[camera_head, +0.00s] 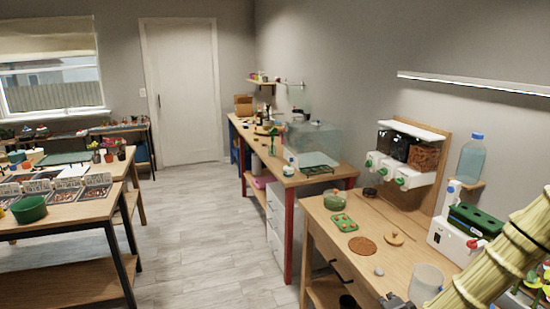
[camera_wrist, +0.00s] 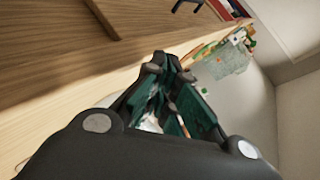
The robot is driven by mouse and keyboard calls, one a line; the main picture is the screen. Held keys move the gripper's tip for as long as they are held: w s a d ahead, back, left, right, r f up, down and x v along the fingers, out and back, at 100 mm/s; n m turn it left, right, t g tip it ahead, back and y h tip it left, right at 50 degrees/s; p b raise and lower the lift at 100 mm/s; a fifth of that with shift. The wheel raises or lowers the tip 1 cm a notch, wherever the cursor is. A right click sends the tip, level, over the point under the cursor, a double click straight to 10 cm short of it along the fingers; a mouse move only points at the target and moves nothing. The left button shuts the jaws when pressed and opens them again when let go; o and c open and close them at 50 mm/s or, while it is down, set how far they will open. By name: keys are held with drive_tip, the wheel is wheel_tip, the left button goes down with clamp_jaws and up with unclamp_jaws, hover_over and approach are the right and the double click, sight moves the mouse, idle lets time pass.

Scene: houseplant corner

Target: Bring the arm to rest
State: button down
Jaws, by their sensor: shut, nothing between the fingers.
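My gripper (camera_wrist: 170,68) shows in the wrist view, dark with teal pads on its fingers. Its fingertips are together, with nothing held between them. A broad wooden surface (camera_wrist: 50,40) fills the left of that view, beside the fingers; I cannot tell how close it is. In the head view I cannot make out the gripper for certain.
A water bottle (camera_head: 470,158) stands behind. The grey floor (camera_head: 195,235) between the benches is clear.

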drive_tip(key=s+a+f+n+g+y+b, duration=0.1)
drive_tip(key=s+a+f+n+g+b, duration=0.15)
drive_tip(key=s+f, duration=0.35)
drive_tip(key=s+a+f+n+g+y+b, duration=0.15)
drive_tip(key=s+a+f, duration=0.25)
drive_tip(key=f, duration=0.4)
drive_tip(key=s+a+f+n+g+b, duration=0.1)
drive_tip(key=s+f+n+g+b, duration=0.1)
drive_tip(key=s+f, duration=0.4)
drive_tip(key=s+a+f+n+g+b, duration=0.2)
drive_tip(key=s+f, duration=0.5)
drive_tip(key=s, duration=0.7)
drive_tip(key=s+a+f+n+g+b, duration=0.2)
drive_tip(key=s+f+n+g+b, duration=0.1)
drive_tip(key=s, duration=0.8)
wheel_tip(320, 180, down, 3)
drive_tip(key=shift+f+n+g+h, duration=0.2)
drive_tip(key=shift+n+g+h, duration=0.25)
drive_tip(key=shift+n+g, duration=0.4)
